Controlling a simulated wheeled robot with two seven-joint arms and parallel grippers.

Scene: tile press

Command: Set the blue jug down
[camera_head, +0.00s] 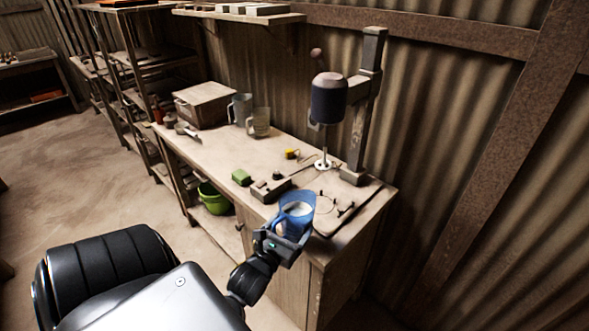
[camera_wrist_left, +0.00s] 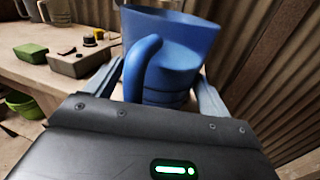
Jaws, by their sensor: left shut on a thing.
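The blue jug (camera_head: 298,206) is at the near right end of the workbench (camera_head: 225,160) in the head view. It looks upright, with something pale inside. My left gripper (camera_head: 280,243) is shut on the jug. In the left wrist view the jug (camera_wrist_left: 178,50) stands between the two fingers (camera_wrist_left: 165,95), its handle facing the camera. The jug's base is hidden by the gripper, so I cannot tell whether it touches the bench top. My right gripper is not in view.
A drill press (camera_head: 330,100) stands at the back right of the bench. A grey block (camera_head: 270,190) and a green block (camera_head: 241,177) lie left of the jug. A wooden box (camera_head: 205,104) and grey jug (camera_head: 240,108) stand farther back. A green tub (camera_head: 214,199) is below.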

